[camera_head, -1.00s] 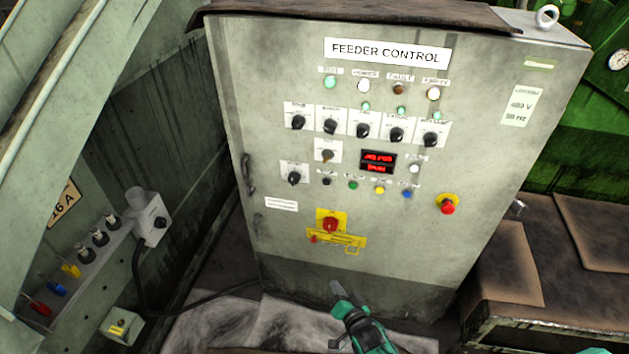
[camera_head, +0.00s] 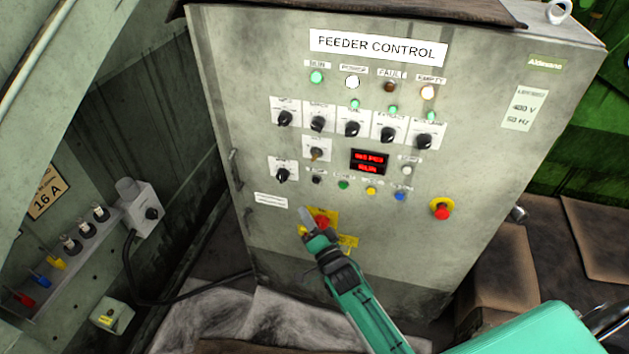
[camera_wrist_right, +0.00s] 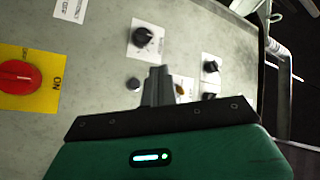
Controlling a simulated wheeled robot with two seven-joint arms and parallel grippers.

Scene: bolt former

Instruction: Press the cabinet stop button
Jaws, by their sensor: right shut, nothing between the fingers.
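The grey cabinet (camera_head: 230,130) labelled FEEDER CONTROL fills the middle of the head view. A row of small push buttons crosses its front: a black one (camera_head: 316,180), a green one (camera_head: 343,185), a yellow one (camera_head: 370,191) and a blue one (camera_head: 399,197). Their labels are too small to read surely. A red mushroom button on a yellow ring (camera_head: 442,210) sits further right. My right gripper (camera_head: 304,214) is shut and empty, in front of the lower panel. In the wrist view its fingertips (camera_wrist_right: 158,74) appear close to a small black button (camera_wrist_right: 133,84); contact cannot be told. My left gripper is out of view.
A red rotary switch on a yellow plate (camera_wrist_right: 18,78) is beside my fingers and partly hidden in the head view. Several black selector knobs (camera_head: 352,129) sit above the buttons. A wall socket box (camera_head: 143,212) stands left, brown covers (camera_head: 510,265) right.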

